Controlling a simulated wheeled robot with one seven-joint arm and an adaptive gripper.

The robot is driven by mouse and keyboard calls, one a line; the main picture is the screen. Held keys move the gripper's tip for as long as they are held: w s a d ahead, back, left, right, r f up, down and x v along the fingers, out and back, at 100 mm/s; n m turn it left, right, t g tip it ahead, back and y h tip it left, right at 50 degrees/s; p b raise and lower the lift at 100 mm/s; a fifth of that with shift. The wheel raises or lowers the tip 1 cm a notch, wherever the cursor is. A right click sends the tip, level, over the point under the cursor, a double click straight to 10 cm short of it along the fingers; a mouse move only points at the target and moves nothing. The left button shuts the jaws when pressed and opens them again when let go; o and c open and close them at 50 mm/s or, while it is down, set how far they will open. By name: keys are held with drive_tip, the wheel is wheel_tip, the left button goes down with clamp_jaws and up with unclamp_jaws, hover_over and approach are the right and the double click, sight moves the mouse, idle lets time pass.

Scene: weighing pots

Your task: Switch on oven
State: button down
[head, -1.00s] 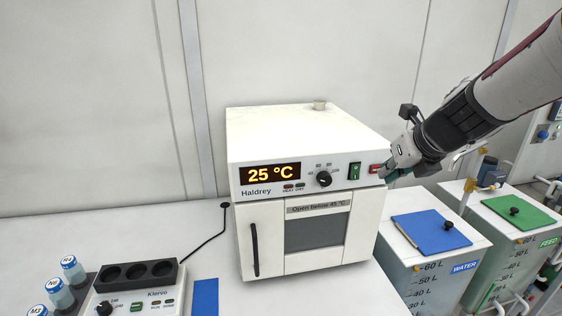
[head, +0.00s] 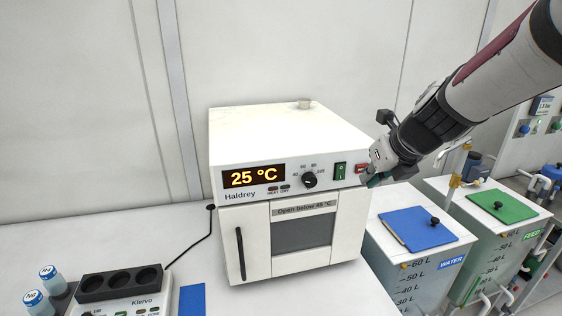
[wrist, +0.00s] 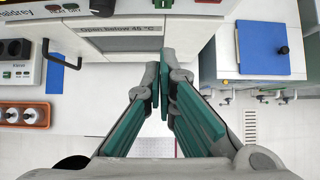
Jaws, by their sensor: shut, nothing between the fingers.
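The white Haldrey oven (head: 255,132) stands on the bench in the head view, its display (head: 253,177) reading 25 °C. Its door (head: 300,240) looks closed. A black knob (head: 310,179), a green rocker switch (head: 340,170) and a red-framed part (head: 361,168) sit along its front panel. My gripper (head: 374,180) is at the panel's right end, close to the red-framed part; I cannot tell whether it touches. In the wrist view my gripper (wrist: 164,92) has its green-padded fingers nearly together and empty, below the oven's front (wrist: 125,20).
A Klervo device (head: 150,302) with a black block (head: 118,282) and two blue-capped vials (head: 48,272) stand front left. A blue-lidded WATER tank (head: 418,228) and green-lidded FEED tank (head: 503,206) stand right of the bench.

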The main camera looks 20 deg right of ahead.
sight(341, 172)
drive_tip(key=w+r+b+x, duration=0.1)
drive_tip(key=w+b+x, duration=0.1)
drive_tip(key=x, duration=0.9)
drive_tip(key=shift+r+b, duration=0.3)
drive_tip(key=shift+b, duration=0.3)
drive_tip(key=shift+w, duration=0.1)
drive_tip(key=shift+w+f, duration=0.15)
drive_tip(key=shift+w, duration=0.2)
drive_tip(key=shift+r+p, duration=0.4)
drive_tip(key=shift+p, duration=0.3)
drive_tip(key=shift+r+p, duration=0.45)
